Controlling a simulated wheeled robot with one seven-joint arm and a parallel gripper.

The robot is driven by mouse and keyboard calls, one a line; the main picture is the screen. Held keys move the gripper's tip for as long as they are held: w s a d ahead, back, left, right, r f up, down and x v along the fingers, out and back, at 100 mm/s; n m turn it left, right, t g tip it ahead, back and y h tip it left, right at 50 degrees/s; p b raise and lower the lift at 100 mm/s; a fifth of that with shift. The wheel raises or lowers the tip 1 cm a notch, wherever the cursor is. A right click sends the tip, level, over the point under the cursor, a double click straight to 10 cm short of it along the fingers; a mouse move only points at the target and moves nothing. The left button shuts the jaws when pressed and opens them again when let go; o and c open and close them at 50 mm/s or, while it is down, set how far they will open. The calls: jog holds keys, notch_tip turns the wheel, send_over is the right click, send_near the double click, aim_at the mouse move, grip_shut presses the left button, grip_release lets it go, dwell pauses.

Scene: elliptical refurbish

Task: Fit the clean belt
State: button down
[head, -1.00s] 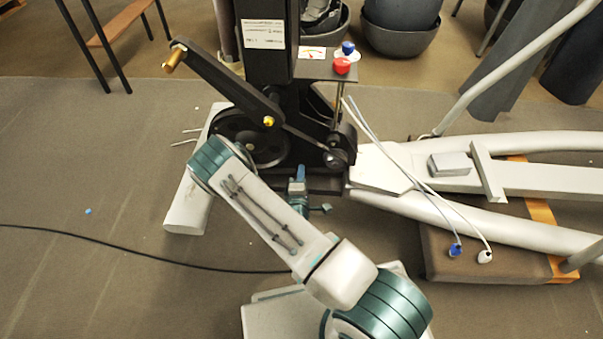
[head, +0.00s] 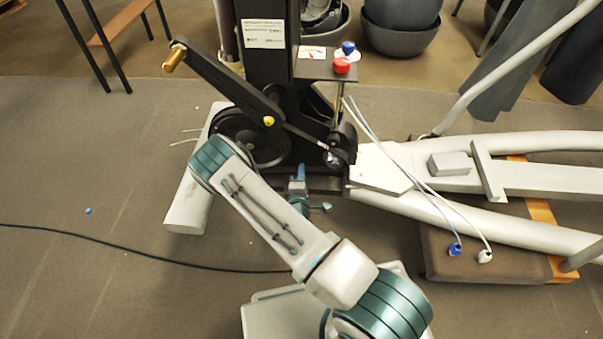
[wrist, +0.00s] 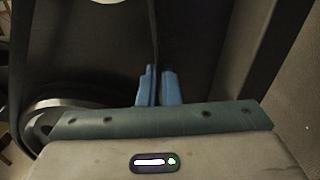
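My gripper (wrist: 159,86) shows two blue fingers close together in the wrist view, with a thin dark strip, seemingly the belt (wrist: 154,30), edge-on between them. The strip runs up from the fingers. In the head view my gripper (head: 301,174) is low in front of the machine's black frame, right of the big dark flywheel (head: 250,138). A smaller round pulley (head: 337,158) is right of and above the fingers. The belt's full path around the wheels cannot be made out in the head view.
The crank arm with a brass handle (head: 174,60) slants above the flywheel. White cables with blue and white plugs (head: 455,250) hang over the rails. A black cable (head: 130,251) crosses the floor at left.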

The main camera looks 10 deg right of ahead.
jog(key=shift+w+d, duration=0.1)
jog(key=shift+w, duration=0.25)
dwell(0.3)
jog(key=c, duration=1.6)
grip_release()
jog(key=shift+o, duration=0.2)
jog(key=shift+s, duration=0.1)
jog(key=p+v, duration=0.4)
jog(key=v, duration=0.9)
jog(key=shift+s+p, duration=0.3)
jog(key=shift+s, duration=0.05)
